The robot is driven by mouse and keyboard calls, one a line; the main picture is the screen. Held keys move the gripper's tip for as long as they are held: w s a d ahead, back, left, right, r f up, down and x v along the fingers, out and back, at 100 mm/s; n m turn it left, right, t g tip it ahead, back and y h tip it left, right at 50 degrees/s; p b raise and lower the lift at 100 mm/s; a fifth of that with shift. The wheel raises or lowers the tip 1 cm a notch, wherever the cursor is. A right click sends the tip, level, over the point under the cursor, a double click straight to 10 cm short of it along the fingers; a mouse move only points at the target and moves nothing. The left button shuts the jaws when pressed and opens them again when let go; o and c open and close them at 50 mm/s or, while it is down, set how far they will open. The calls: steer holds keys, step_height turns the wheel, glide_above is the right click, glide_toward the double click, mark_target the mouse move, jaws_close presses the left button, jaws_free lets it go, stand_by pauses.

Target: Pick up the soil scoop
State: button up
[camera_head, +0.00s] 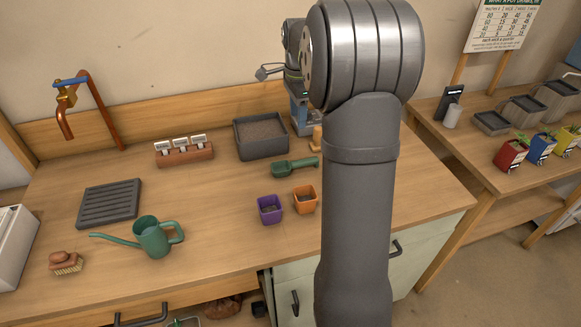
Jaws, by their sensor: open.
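The green soil scoop (295,168) lies on the wooden worktop, in front of the dark soil tray and behind the two small pots. Its right end is close to my arm's large grey link. My gripper (265,72) shows small and partly hidden behind my arm, near the back wall. It is open, above and behind the scoop and well apart from it. I see nothing between its fingers.
A soil-filled tray (261,138) stands behind the scoop. Purple (270,209) and orange (305,199) pots stand in front. A green watering can (154,238), drain grate (110,204) and brush (66,263) are left.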

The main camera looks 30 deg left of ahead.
glide_above(296, 162)
step_height(296, 162, down, 12)
steer(key=shift+d, duration=0.15)
steer(key=shift+f, duration=2.7)
steer(key=shift+c, duration=0.2)
jaws_close()
